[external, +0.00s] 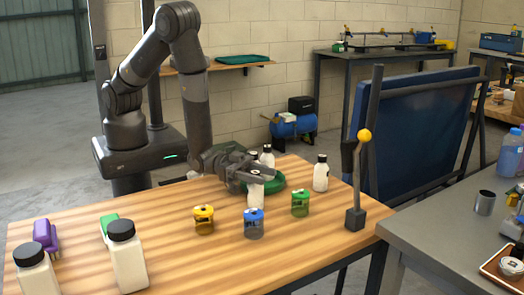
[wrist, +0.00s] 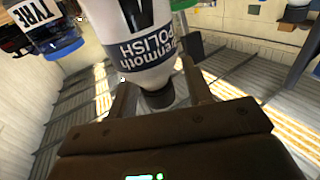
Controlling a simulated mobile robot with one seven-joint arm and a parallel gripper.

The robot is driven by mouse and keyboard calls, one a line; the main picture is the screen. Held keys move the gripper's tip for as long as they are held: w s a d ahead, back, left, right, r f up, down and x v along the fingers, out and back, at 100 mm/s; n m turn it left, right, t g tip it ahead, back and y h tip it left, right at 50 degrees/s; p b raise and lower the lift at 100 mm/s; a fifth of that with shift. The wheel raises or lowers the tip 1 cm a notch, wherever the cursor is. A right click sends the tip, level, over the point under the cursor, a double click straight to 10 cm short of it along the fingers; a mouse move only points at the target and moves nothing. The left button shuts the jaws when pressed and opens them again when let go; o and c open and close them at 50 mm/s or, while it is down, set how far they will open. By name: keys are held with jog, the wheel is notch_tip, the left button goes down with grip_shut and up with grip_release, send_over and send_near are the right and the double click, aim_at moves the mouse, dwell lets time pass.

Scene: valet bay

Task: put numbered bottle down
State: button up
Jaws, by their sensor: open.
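A white bottle (external: 255,197) stands upright on the wooden table under my gripper (external: 254,177). Another white bottle (external: 267,158) with a black cap stands behind, and a third (external: 320,176) stands to the right. No number is readable on any bottle.
Yellow (external: 204,222), blue (external: 254,226) and green (external: 300,204) lidded jars stand in front of the gripper. A lever post (external: 355,217) rises at right. The table's front middle is clear.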

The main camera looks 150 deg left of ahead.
jog(key=shift+o, duration=0.4)
jog(key=v, duration=0.7)
jog(key=shift+s+d, duration=0.2)
jog(key=shift+r, duration=0.15)
jog(key=s+a+r+m+g+h, duration=0.1)
jog(key=s+r+m+g+h, duration=0.25)
jog(key=r+g+h, duration=0.2)
jog(key=shift+n, duration=0.25)
jog(key=shift+x, duration=5.6)
jog(key=shift+s+d+f, duration=0.1)
jog(key=shift+d+f, duration=0.05)
